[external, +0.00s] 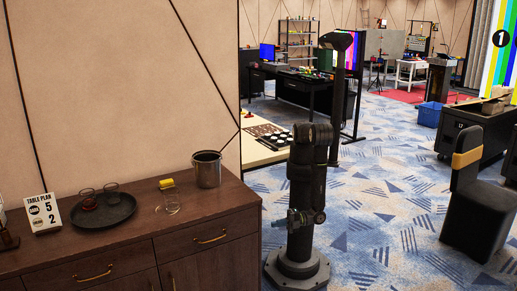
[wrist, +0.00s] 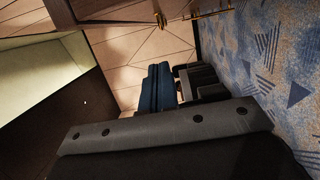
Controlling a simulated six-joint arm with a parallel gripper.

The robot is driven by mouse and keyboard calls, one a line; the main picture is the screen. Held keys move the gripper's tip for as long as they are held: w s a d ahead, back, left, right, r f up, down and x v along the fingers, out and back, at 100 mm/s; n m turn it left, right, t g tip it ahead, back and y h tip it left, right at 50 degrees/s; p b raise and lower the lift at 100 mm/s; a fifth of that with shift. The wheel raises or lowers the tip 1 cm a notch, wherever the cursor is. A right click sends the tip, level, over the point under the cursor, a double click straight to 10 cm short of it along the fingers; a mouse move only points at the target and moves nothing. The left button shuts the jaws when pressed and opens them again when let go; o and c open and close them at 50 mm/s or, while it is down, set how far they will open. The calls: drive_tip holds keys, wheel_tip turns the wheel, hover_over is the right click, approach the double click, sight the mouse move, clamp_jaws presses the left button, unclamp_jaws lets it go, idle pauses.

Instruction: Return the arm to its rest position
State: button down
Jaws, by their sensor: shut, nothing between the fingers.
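My arm stands on its round dark base in the middle of the external view, to the right of the wooden sideboard. In the wrist view a broad grey and black part of my own with bolts fills the lower area.
The sideboard (external: 130,240) carries a dark round tray (external: 103,212) with glasses, a table plan sign (external: 43,213), a yellow item (external: 166,184) and a metal pot (external: 207,168). A black chair (external: 478,215) stands at right. Patterned carpet (external: 385,215) lies open between.

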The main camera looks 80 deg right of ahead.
drive_tip(key=x, duration=0.3)
drive_tip(key=d+x, duration=0.1)
drive_tip(key=x, duration=0.3)
drive_tip(key=w+d+x, duration=0.1)
drive_tip(key=x, duration=0.2)
drive_tip(key=shift+w+a, duration=0.15)
drive_tip(key=shift+w, duration=0.3)
drive_tip(key=shift+w+d, duration=0.4)
drive_tip(key=shift+d, duration=0.05)
drive_tip(key=shift+a, duration=0.1)
approach(252, 223)
drive_tip(key=s+a+r, duration=0.1)
drive_tip(key=s+a, duration=0.1)
drive_tip(key=a, duration=0.3)
drive_tip(key=shift+w+a+r, duration=0.1)
drive_tip(key=shift+w+a, duration=0.1)
drive_tip(key=shift+a, duration=0.1)
